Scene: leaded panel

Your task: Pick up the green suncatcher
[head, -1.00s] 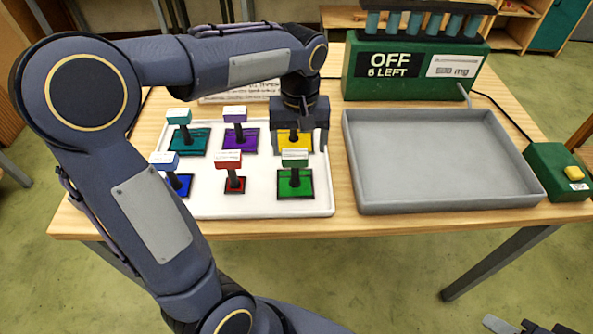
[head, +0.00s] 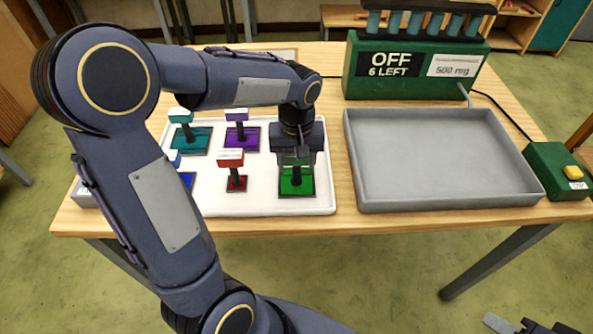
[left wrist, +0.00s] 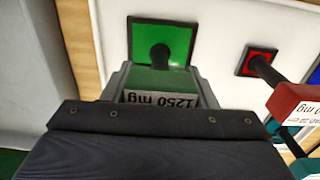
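The green suncatcher (head: 297,187) stands upright at the front right of the white tray (head: 262,200), with a flat green square base, a dark post and a block on top. My left gripper (head: 297,160) is pointed down over it, with a finger on either side of the top block. In the left wrist view the green base (left wrist: 175,42) shows beyond the fingers, and the block's label reads 1250 mg (left wrist: 162,99) between them. The fingers look open; contact with the block is not clear. My right gripper (head: 530,327) only peeks in at the bottom right.
Red (head: 236,183), purple (head: 241,138), teal (head: 190,138) and blue (head: 187,180) suncatchers stand nearby on the tray. The yellow one is hidden behind my gripper. An empty grey tray (head: 440,160) lies right, before a green dispenser reading OFF, 6 LEFT (head: 357,80). A yellow-button box (head: 560,173) stands far right.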

